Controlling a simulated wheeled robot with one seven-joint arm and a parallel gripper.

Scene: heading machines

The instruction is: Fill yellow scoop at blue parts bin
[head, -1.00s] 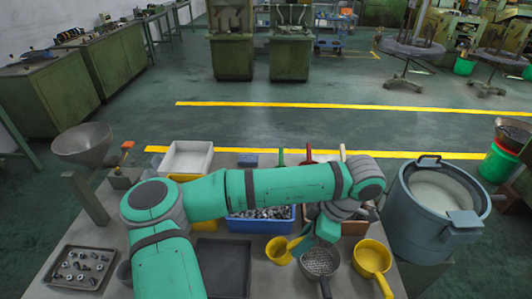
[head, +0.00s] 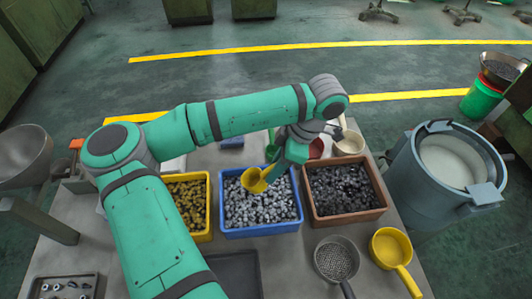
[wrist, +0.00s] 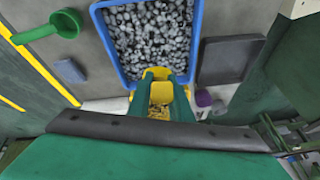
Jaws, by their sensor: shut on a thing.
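The yellow scoop (head: 252,182) is held by my gripper (head: 284,166), over the blue parts bin (head: 262,232). The bin is full of small grey metal parts. In the wrist view the scoop (wrist: 157,76) shows between my two green fingers, at the near edge of the blue bin (wrist: 197,28). I make out no parts in the scoop's bowl. I cannot tell whether the scoop touches the parts. My gripper is shut on the scoop; the exact grip is partly hidden.
A yellow bin (head: 204,228) with brass-coloured parts stands left of the blue bin, and a brown bin (head: 346,217) with dark parts right. A large grey-blue drum (head: 425,190) stands right.

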